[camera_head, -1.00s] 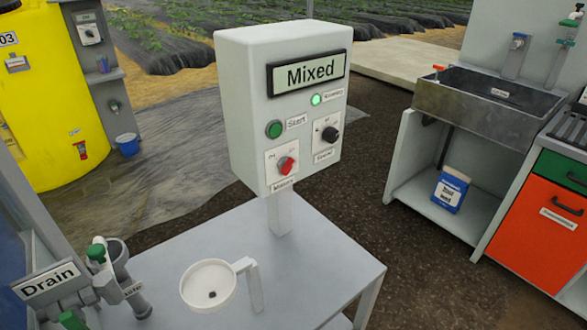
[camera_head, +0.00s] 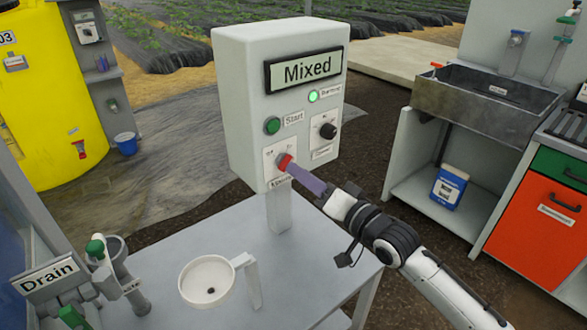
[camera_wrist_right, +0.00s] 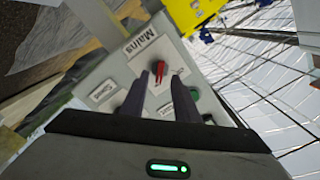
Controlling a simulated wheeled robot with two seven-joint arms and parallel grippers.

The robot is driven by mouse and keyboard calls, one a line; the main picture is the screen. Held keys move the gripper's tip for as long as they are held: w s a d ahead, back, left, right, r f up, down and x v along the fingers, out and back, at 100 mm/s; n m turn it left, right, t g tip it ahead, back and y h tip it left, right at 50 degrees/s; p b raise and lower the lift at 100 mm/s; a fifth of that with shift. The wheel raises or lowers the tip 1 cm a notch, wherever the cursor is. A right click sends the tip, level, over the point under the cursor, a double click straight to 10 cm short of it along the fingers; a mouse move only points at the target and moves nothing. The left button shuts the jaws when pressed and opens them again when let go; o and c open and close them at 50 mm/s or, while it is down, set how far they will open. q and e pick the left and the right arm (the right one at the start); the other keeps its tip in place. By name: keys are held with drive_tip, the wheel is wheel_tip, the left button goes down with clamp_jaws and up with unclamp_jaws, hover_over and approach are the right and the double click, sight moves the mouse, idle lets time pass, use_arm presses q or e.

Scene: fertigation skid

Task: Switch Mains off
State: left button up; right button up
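The white control box (camera_head: 235,120) stands on a post, and its display reads "Mixed". The red Mains knob (camera_head: 283,160) is at its lower left, above the Mains label (camera_head: 281,182). My right gripper (camera_head: 302,175) reaches the knob from the lower right. In the right wrist view, its two fingers (camera_wrist_right: 160,84) are apart, with the red knob (camera_wrist_right: 160,68) showing in the gap at the fingertips. I cannot tell whether they touch it. The fingers partly hide the knob's plate. My left gripper is not in view.
A green Start button (camera_head: 272,125), a lit green lamp (camera_head: 313,96) and a black selector (camera_head: 328,131) are on the same face. A white funnel cup (camera_head: 207,283) stands on the grey table (camera_head: 180,245). A sink (camera_head: 485,105) is at the right.

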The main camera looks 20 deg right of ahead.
sight(285, 162)
drive_tip(key=x, duration=0.3)
drive_tip(key=shift+w+a, duration=0.15)
drive_tip(key=shift+w, duration=0.15)
clamp_jaws()
